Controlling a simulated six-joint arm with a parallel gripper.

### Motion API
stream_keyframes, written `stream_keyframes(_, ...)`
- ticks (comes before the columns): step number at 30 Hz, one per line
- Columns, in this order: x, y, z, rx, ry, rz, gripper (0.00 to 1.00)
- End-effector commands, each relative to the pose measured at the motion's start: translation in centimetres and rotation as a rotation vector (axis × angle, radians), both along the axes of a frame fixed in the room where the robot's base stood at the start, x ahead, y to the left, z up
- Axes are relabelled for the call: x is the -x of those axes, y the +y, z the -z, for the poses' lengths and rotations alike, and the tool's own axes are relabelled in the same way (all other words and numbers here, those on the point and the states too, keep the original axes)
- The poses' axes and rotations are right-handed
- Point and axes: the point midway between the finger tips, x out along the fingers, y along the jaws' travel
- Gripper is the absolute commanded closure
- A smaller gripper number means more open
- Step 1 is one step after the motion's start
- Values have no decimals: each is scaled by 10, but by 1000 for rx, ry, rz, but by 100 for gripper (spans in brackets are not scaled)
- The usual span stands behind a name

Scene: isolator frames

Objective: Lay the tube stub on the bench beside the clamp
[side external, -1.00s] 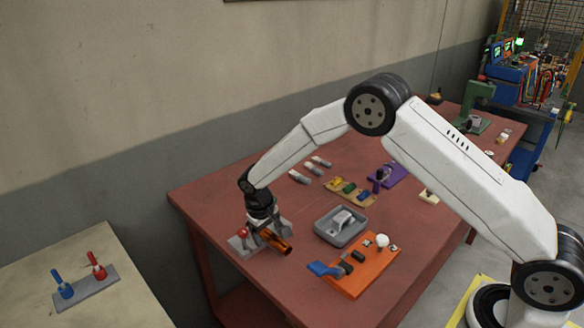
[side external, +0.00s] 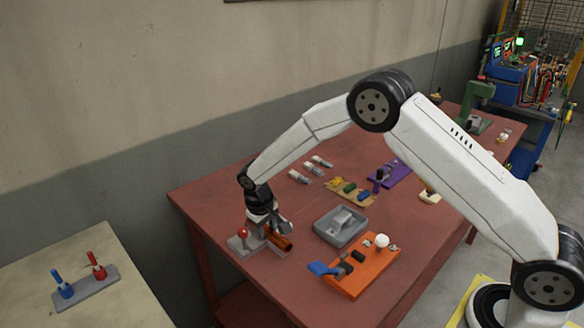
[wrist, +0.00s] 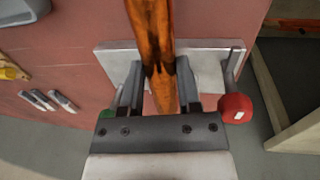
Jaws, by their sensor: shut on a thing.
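The tube stub (side external: 281,242) is a copper-orange tube. My gripper (wrist: 160,85) is shut on it, one finger on each side, and the tube (wrist: 152,30) runs up out of the wrist view. The clamp is a grey plate (side external: 240,245) with a red ball knob (side external: 243,232) near the bench's left corner. In the wrist view the clamp's plate (wrist: 208,60) lies below the tube and fingers, with the red knob (wrist: 235,107) to the right. My gripper hides part of the clamp. I cannot tell whether the tube touches it.
A grey tray (side external: 319,228) and an orange board (side external: 383,265) with a blue-handled part lie right of the clamp on the red bench (side external: 225,205). Several small grey pieces (side external: 313,169) lie behind. Bare bench shows left of and in front of the clamp.

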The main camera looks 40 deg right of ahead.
Motion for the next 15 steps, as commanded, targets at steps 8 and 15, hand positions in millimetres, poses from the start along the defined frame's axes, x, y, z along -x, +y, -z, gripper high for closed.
stream_keyframes(8,8,-1,-31,0,-3,1,100)
stream_keyframes(15,31,-3,-58,0,-3,1,100)
